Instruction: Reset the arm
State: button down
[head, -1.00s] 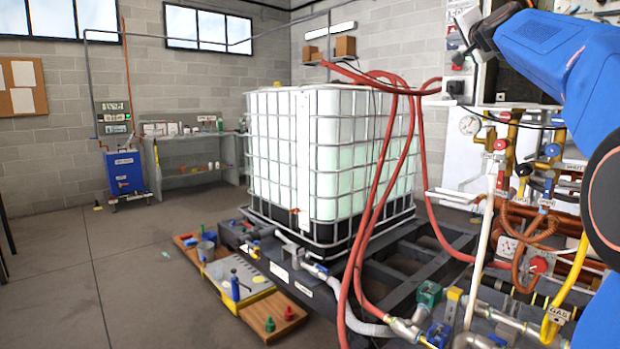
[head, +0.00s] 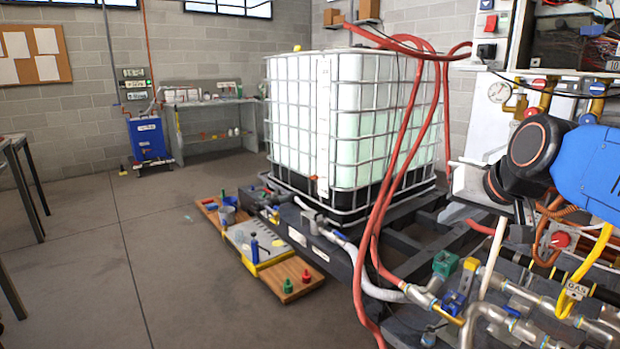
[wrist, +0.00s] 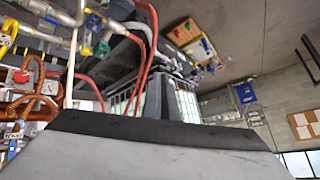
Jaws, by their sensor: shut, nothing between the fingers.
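My gripper (wrist: 176,102) shows in the wrist view, its two dark fingers together with nothing between them. It is clear of the surrounding equipment as far as I can see. The wrist view is turned, with the floor at the top.
A caged white tank (head: 345,120) stands on a dark frame, with red hoses (head: 405,160) beside it. Pipes and gauges (head: 499,92) crowd the right side near my arm. A wooden tool board (head: 298,284) lies on the floor. Open floor (head: 150,260) is at left.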

jog(key=s+f+n+g+h, duration=0.1)
jog(key=s+f+g, duration=0.3)
jog(key=s+f, duration=1.3)
notch_tip(320, 180, down, 2)
jog(key=shift+s+d+f+n, duration=0.25)
jog(key=shift+s+d+n, duration=0.1)
jog(key=shift+n, duration=0.45)
